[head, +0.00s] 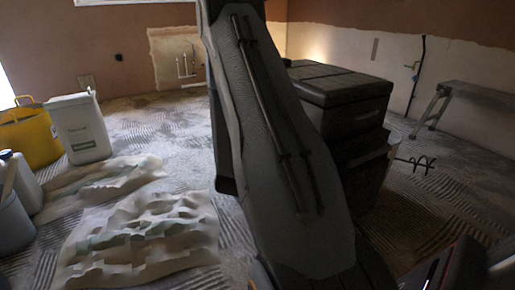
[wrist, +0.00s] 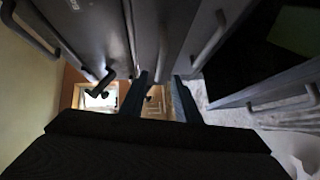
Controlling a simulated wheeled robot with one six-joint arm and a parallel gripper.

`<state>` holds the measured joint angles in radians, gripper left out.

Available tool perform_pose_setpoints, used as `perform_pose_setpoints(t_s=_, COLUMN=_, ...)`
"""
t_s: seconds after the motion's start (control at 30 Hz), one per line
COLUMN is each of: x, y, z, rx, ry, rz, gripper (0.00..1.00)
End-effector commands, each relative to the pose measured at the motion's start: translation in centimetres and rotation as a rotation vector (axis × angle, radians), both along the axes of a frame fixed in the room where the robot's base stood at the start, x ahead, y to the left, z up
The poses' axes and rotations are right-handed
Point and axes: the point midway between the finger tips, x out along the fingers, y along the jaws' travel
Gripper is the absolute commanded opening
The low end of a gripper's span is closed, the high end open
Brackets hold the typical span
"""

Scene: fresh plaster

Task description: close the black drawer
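The black drawer unit (head: 345,88) stands right of centre in the head view, partly hidden behind my arm. In the wrist view, dark drawer fronts with bar handles fill the top. A drawer (wrist: 265,75) at the right stands open, with a dark inside and a green patch in it; its bar handle (wrist: 285,104) is on the front. My gripper (wrist: 162,98) has its two fingers apart near the drawer fronts. Another bar handle (wrist: 163,48) lines up with the gap; I cannot tell whether the fingers touch it. The head view hides my gripper.
A yellow tub (head: 35,140), a white bin (head: 80,130) and grey buckets (head: 12,215) stand at the left. Crumpled sheets (head: 140,235) lie on the floor. A grey bench (head: 470,95) stands at the right wall. Floor between the unit and bench looks mostly free.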

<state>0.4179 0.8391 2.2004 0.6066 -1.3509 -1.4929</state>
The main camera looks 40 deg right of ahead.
Motion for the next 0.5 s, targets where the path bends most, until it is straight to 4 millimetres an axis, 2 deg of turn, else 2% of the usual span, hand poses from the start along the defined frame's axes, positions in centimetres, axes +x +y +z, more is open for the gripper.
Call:
perform_pose_setpoints(t_s=0.3, x=2.5, y=-4.0, z=-0.8, rx=0.003, ry=-0.003, rz=0.0, gripper=0.29)
perform_pose_setpoints(t_s=0.5, x=3.5, y=-5.4, z=-0.9, rx=0.003, ry=-0.002, rz=0.002, gripper=0.29)
